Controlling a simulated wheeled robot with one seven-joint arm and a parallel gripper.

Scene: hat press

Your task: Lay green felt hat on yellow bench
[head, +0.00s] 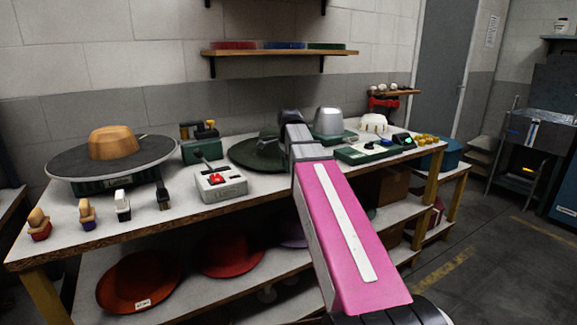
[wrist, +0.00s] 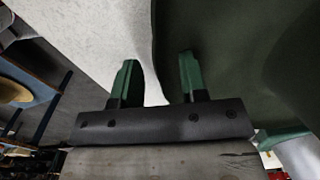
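The green felt hat (head: 252,153) lies on the long worktable, left of and partly behind my arm in the head view. Its dark green surface (wrist: 220,65) fills the right of the wrist view. My gripper (wrist: 157,78) has its two green fingers spread apart; the hat's edge shows between them. I cannot tell whether either finger touches the hat. In the head view the fingertips are hidden. No bench with a plainly yellow top shows; a low bench with a yellowish leg (head: 459,205) stands at the right, and the worktable has yellowish legs too.
On the worktable (head: 130,216) stand a wide-brimmed tan-crowned hat form (head: 113,143), a white box with a red button (head: 221,183), a metal dome (head: 328,121) and a green control panel (head: 362,153). Red hats (head: 140,281) lie on the shelf below. Floor at the right is clear.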

